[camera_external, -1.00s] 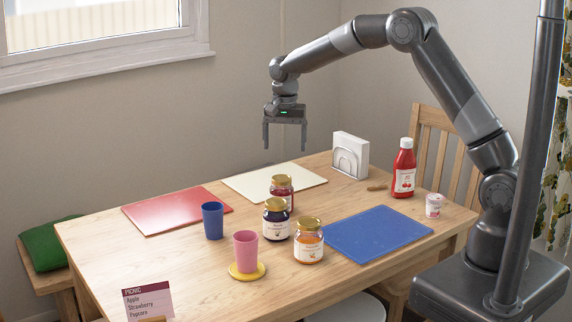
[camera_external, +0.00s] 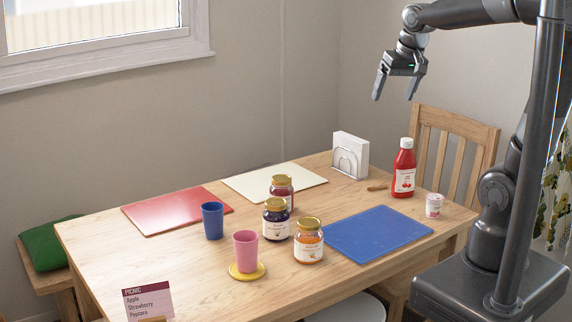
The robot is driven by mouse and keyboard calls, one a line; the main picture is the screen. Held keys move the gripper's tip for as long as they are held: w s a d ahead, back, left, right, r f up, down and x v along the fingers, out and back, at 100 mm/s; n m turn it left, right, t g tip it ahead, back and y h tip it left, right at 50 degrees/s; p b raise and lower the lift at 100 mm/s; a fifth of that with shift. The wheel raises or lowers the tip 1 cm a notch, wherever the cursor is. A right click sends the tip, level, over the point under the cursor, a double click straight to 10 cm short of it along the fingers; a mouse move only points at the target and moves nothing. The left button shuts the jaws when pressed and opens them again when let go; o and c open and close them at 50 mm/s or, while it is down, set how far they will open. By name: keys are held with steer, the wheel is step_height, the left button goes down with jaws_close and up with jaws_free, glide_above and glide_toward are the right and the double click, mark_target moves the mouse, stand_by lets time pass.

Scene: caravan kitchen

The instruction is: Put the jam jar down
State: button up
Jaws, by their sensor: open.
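Three jam jars with gold lids stand upright in a cluster on the wooden table (camera_external: 180,270). The red jam jar (camera_external: 283,191) is at the back, the dark purple jar (camera_external: 277,222) is in the middle, and the orange jar (camera_external: 309,243) is at the front right, beside the blue mat. Which one the task means, I cannot tell. My gripper (camera_external: 393,97) is open and empty, high above the table's back right part, well apart from the jars.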

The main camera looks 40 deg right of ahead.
steer(key=s+d+f+n, duration=0.1)
steer(key=s, duration=0.4)
steer(key=s+d+f+n+t, duration=0.1)
steer(key=s, duration=0.5)
steer(key=shift+s+d+f+t, duration=0.2)
steer(key=shift+d+f+t, duration=0.05)
steer(key=shift+f+t, duration=0.1)
steer(key=shift+o, duration=0.4)
stand_by(0.6)
